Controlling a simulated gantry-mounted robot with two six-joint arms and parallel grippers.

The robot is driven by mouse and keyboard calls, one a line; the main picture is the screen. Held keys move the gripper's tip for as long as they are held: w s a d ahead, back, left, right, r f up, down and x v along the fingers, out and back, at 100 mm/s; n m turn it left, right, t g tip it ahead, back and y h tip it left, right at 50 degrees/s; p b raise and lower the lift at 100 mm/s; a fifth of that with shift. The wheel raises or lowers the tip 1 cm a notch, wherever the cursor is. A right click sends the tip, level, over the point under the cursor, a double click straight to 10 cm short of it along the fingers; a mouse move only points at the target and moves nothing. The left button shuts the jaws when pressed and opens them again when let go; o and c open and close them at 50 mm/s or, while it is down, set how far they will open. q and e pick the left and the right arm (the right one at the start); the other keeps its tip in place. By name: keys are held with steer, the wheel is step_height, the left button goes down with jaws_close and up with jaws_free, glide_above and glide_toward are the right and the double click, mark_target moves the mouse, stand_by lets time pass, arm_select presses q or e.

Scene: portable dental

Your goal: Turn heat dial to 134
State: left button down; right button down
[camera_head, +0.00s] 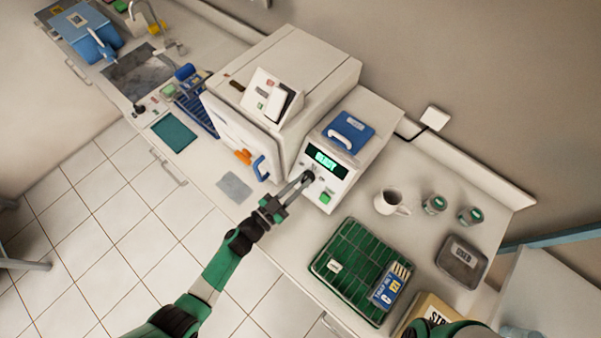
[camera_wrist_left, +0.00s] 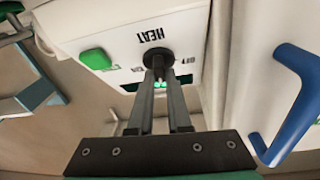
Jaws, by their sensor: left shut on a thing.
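The white sealer-like unit (camera_head: 338,187) with a lit display (camera_head: 325,160) stands on the counter. Its black heat dial (camera_head: 308,175) is on the front face, beside a green button (camera_head: 326,197). My left gripper (camera_head: 302,180) reaches the dial from the front and is shut on it. In the left wrist view, the dial (camera_wrist_left: 157,60) sits between the fingertips, by the upside-down word HEAT. The fingers partly cover the dial and the small marks around it. I cannot read the dial's setting or the display text surely. My right gripper is out of view.
A green rack (camera_head: 345,255), white mug (camera_head: 389,201), jars and a grey tray (camera_head: 461,262) occupy the counter to the right.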

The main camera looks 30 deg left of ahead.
arm_select(q)
steer(key=m+h, duration=0.1)
steer(key=m, duration=0.1)
steer(key=m+g+h+p, duration=0.1)
steer(key=m, duration=0.1)
steer(key=m+g+h, duration=0.1)
steer(key=m, duration=0.1)
steer(key=shift+w+a+r+p, duration=0.15)
steer(key=shift+a+r+p, duration=0.1)
steer(key=shift+p, duration=0.15)
steer(key=m+g, duration=0.1)
steer(key=m, duration=0.1)
steer(key=m+g+h+p, duration=0.1)
steer(key=m, duration=0.2)
steer(key=shift+m+g+h, duration=0.3)
steer(key=shift+m+g+p, duration=0.4)
steer(key=shift+m+g, duration=0.2)
steer(key=shift+m, duration=0.3)
steer(key=c, duration=0.9)
jaws_free()
steer(key=shift+f, duration=0.1)
steer(key=shift+o, duration=0.2)
